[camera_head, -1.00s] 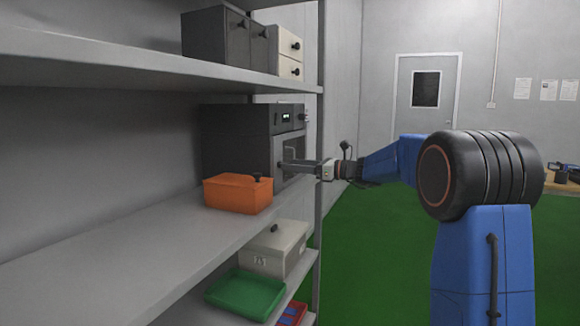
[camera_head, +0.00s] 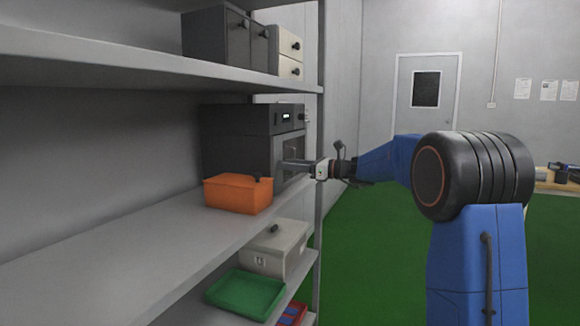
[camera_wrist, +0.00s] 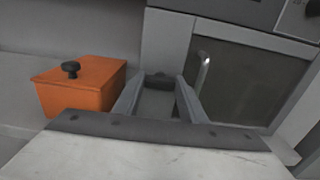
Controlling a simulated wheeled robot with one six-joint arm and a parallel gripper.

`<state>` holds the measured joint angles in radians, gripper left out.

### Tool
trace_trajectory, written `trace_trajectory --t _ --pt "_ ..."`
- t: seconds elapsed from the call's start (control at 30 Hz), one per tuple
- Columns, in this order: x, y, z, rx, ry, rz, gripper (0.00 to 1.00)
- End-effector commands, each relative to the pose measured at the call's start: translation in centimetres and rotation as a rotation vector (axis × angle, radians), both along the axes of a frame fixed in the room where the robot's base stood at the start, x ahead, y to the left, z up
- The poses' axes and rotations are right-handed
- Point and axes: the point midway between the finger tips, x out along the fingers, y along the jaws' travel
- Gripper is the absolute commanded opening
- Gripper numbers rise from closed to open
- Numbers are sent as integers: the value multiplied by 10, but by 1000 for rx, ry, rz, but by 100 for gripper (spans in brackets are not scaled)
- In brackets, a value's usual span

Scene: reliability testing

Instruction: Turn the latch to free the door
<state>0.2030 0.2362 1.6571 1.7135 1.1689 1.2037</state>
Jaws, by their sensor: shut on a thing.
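A dark grey box-shaped unit (camera_head: 235,150) with a small lit display stands on the middle shelf. Its door (camera_wrist: 245,85) has a dark window in a grey frame and a light bar handle (camera_wrist: 203,73); the door looks shut. My gripper (camera_head: 284,164) reaches the unit's front from the right. In the wrist view my gripper (camera_wrist: 158,88) has its fingers on both sides of a dark latch (camera_wrist: 159,78), left of the door handle, and is shut on it. Most of the latch is hidden between the fingers, so its exact angle cannot be told.
An orange box (camera_head: 232,194) with a black knob stands close in front of the unit, left of my gripper (camera_wrist: 80,85) in the wrist view. A lidded light box (camera_head: 275,247) and a green tray (camera_head: 245,293) are below. A shelf post (camera_head: 319,230) stands beside my gripper.

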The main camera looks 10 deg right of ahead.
Motion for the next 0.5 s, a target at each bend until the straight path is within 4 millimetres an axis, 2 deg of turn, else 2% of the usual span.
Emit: trace_trajectory --t 0.27,0.5 --pt "0 0 0 -72 -100 0 15" --pt "-1 1 0 -193 -266 0 15"
